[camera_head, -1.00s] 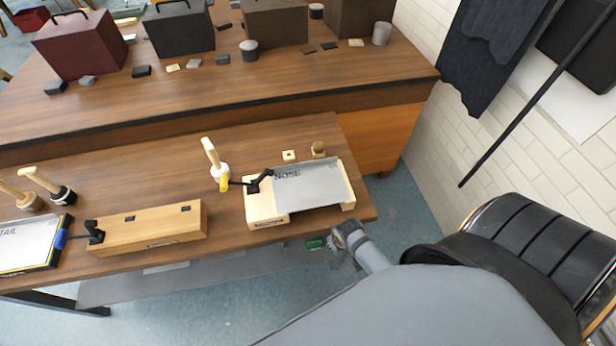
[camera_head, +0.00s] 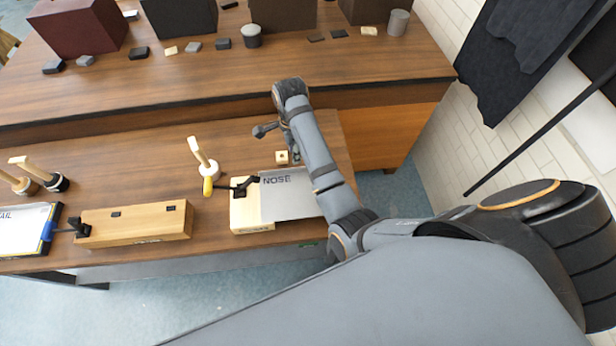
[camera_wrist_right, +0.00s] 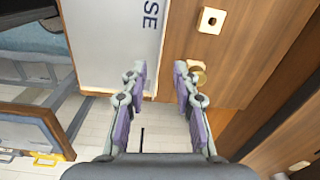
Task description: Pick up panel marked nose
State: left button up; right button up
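The grey panel marked NOSE (camera_head: 285,196) lies on a light wooden fixture (camera_head: 246,215) near the bench's front edge; my right arm covers its right part. In the right wrist view the panel (camera_wrist_right: 108,45) is at upper left, with the letters SE showing. My right gripper (camera_head: 268,130) hangs over the bench behind the panel, partly hidden by its own arm. In the right wrist view its fingers (camera_wrist_right: 160,78) are apart with nothing between them. The left fingertip overlaps the panel's right edge in the picture; contact cannot be told. My left gripper is not in view.
A black clamp (camera_head: 242,187) sits at the panel's left corner. A wooden-handled tool (camera_head: 203,165) stands behind it, and a small square wooden block (camera_head: 282,157) lies behind the panel. A long wooden block (camera_head: 133,223) and a TAIL panel (camera_head: 25,229) lie left.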

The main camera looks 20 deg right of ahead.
jog(key=w+r+m, duration=0.1)
jog(key=w, duration=0.1)
jog(key=p, duration=0.3)
send_over(296, 173)
jog(key=f, duration=0.7)
jog(key=shift+w, duration=0.2)
notch_tip(296, 173, down, 2)
jog(key=shift+s+f, duration=0.1)
jog(key=shift+f, duration=0.35)
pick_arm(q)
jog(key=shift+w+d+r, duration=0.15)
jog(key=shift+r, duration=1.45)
pick_arm(e)
grip_shut()
